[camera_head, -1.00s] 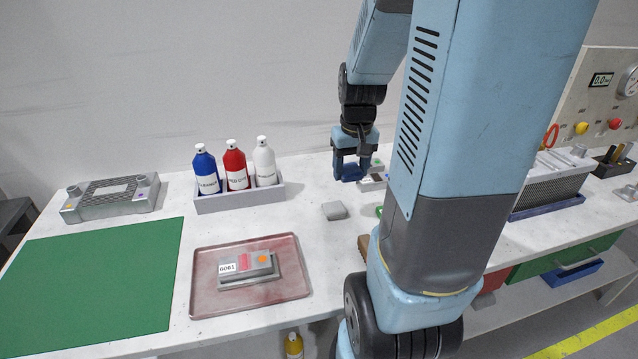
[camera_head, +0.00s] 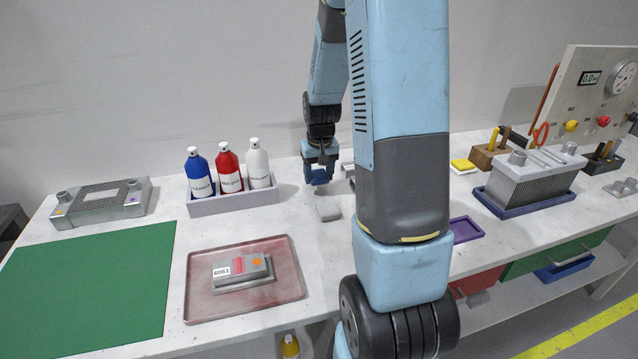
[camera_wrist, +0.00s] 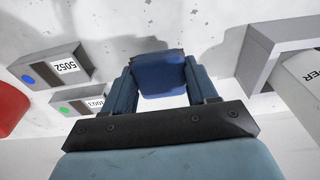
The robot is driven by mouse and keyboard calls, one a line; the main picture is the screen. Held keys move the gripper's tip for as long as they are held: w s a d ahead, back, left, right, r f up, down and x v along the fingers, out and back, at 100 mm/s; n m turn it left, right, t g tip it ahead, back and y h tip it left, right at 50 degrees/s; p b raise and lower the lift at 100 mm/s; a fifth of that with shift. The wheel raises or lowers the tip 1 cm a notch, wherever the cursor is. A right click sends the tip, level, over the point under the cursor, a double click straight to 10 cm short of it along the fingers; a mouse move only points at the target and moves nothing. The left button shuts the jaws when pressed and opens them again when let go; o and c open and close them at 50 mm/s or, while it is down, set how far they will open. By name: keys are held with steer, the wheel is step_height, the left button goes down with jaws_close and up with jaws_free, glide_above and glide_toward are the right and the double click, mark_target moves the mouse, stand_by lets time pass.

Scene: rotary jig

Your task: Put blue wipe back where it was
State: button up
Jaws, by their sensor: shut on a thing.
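My gripper (camera_head: 319,174) is over the back middle of the bench, right of the bottle tray. It is shut on the blue wipe (camera_wrist: 160,75), a small dark blue block or folded cloth between the two fingers in the wrist view. The wipe also shows under the fingers in the head view (camera_head: 318,178). The wipe looks a little above the white bench; I cannot tell the exact gap.
A grey tray (camera_head: 236,207) with blue, red and white bottles stands to the left. A grey block (camera_head: 328,212) lies in front of my gripper. Blocks labelled 5052 (camera_wrist: 50,66) and another number (camera_wrist: 82,99) lie nearby. A purple tray (camera_head: 466,230) is at right.

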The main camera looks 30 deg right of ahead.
mark_target(317, 183)
steer(key=shift+w+f, duration=0.4)
steer(key=shift+f, duration=1.6)
steer(key=shift+f, duration=0.1)
steer(key=o, duration=1.1)
